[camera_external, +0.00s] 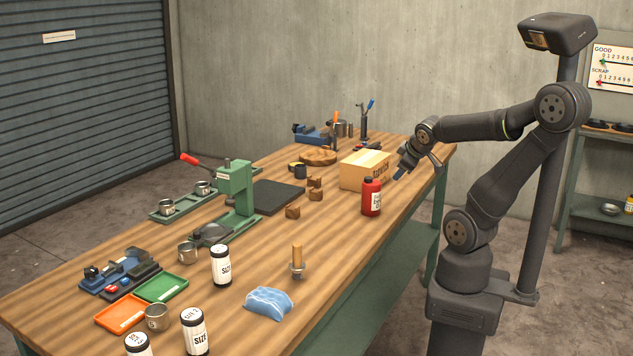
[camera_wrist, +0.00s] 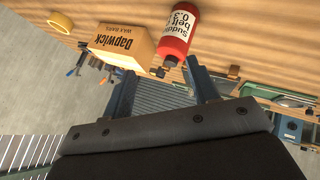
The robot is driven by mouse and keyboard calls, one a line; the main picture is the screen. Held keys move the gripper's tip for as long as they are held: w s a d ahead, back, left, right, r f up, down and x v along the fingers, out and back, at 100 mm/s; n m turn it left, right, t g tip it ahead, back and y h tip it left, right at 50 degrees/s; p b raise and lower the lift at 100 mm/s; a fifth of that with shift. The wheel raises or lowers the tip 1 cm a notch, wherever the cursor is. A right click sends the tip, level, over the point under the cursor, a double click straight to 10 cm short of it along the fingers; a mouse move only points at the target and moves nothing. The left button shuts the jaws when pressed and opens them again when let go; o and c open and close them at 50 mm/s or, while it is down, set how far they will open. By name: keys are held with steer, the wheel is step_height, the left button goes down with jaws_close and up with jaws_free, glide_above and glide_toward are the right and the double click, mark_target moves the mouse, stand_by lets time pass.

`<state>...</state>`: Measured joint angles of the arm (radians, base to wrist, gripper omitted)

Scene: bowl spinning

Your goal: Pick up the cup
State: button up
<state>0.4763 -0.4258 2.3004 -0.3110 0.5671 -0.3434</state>
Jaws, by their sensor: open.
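Several small metal cups show in the external view. One cup (camera_external: 157,317) stands beside the orange tray, near the front edge. Another cup (camera_external: 188,252) stands beside the green press. Two more cups, (camera_external: 167,207) and (camera_external: 203,188), sit on the press's green tray. I cannot tell which one the task names. My gripper (camera_external: 408,170) is open and empty over the far right of the table, beside the cardboard box and the red bottle, far from these cups. In the wrist view its fingers (camera_wrist: 163,88) are spread apart. No cup is clear there.
A red bottle (camera_external: 371,197) and a cardboard box (camera_external: 365,170) stand close to my gripper; the bottle (camera_wrist: 178,35) and box (camera_wrist: 122,46) fill the upper wrist view. The green press (camera_external: 236,190), white jars (camera_external: 221,265) and a blue bag (camera_external: 268,302) stand nearer.

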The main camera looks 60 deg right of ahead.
steer(key=w+d+r+n+t, duration=0.1)
steer(key=w+r+n, duration=0.15)
steer(key=w, duration=0.45)
steer(key=w+d+r+n+t, duration=0.1)
steer(key=w+d+r+n, duration=0.15)
steer(key=w, duration=0.55)
steer(key=w+a+n+g+y, duration=0.1)
steer(key=w+a+y, duration=0.2)
steer(key=w+a, duration=0.85)
steer(key=w+a+n+y, duration=0.2)
steer(key=w+a, duration=0.6)
steer(key=a, duration=0.7)
steer(key=n+g+y, duration=0.4)
steer(key=g, duration=0.1)
glide_above(157, 311)
steer(key=s, duration=0.3)
steer(key=f, duration=1.7)
steer(key=shift+s+d, duration=0.15)
steer(key=shift+d, duration=0.2)
steer(key=shift+y, duration=0.3)
steer(key=shift+x, duration=2.9)
steer(key=shift+a+r, duration=0.1)
steer(key=c, duration=0.6)
steer(key=shift+r, duration=0.1)
